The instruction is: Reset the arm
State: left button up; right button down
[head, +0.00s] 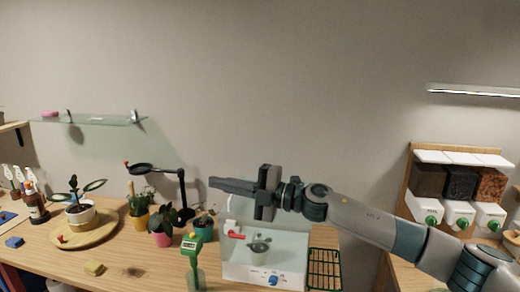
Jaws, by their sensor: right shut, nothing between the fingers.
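My right arm (365,215) comes in from the right edge and stretches left above the table. My right gripper (213,184) points left, in front of the bare wall, with its fingers together and nothing held. It is above the white sink-like box (235,272) and the small potted plants. My left gripper does not show in the head view.
A glass shelf (90,119) and dispensers (458,183) are on the wall.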

jog(key=s+d+f+m+t+h, duration=0.3)
jog(key=s+d+f+m+h, duration=0.25)
jog(key=f+m, duration=0.35)
jog(key=s+d+f+m+t+h, duration=0.2)
jog(key=s+d+f+m+h, duration=0.35)
jog(key=f, duration=0.65)
jog(key=s+d+f+m+t+h, duration=0.3)
jog(key=d+f+m, duration=0.3)
jog(key=f+m, duration=0.4)
jog(key=s+d+f+m+g+h, duration=0.1)
jog(key=s+d+f+m+g, duration=0.3)
jog(key=s, duration=0.7)
jog(key=s+d+f+n+g+h, duration=0.1)
jog(key=s+d+f+g, duration=0.2)
jog(key=s+d+f, duration=0.6)
jog(key=s+d+f+m+g+h, duration=0.2)
jog(key=s+f+g, duration=0.1)
jog(key=s, duration=1)
notch_tip(320, 180, down, 31)
jog(key=s+g+b, duration=0.1)
jog(key=b, duration=0.2)
jog(key=s+d+f+g+b, duration=0.1)
jog(key=s+d+f+b, duration=0.2)
jog(key=s+f, duration=1.5)
notch_tip(320, 180, down, 3)
jog(key=shift+r+n, duration=0.2)
jog(key=shift+n, duration=0.25)
